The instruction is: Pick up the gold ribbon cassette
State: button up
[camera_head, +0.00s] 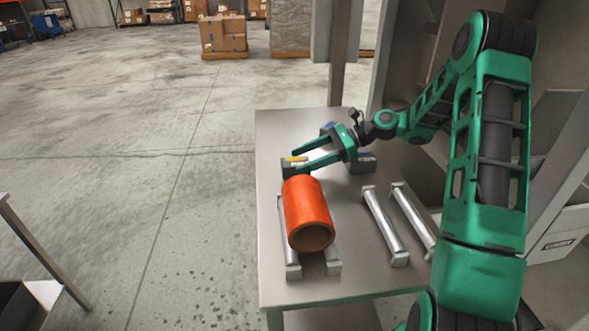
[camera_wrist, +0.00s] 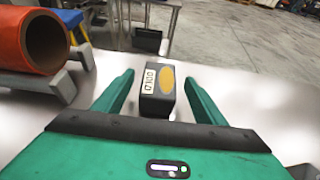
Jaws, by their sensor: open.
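The gold ribbon cassette is a small dark box with a gold oval and a pale printed label in the wrist view (camera_wrist: 158,85). In the head view the cassette (camera_head: 294,161) sits on the metal table at its far left part, just beyond the orange roll. My gripper (camera_head: 296,160) is open and reaches over the table from the right. In the wrist view the fingers of my gripper (camera_wrist: 158,78) stand on either side of the cassette, with a gap on both sides.
A large orange roll (camera_head: 307,205) rests on metal rails close to the cassette. Another dark box (camera_head: 363,163) lies right of my gripper, and a blue-topped item (camera_head: 328,126) lies behind. Bare rails (camera_head: 384,225) occupy the table's right side. The table (camera_head: 274,130) is clear at its far left corner.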

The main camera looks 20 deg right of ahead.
jog(key=shift+c, duration=0.4)
jog(key=c, duration=1.1)
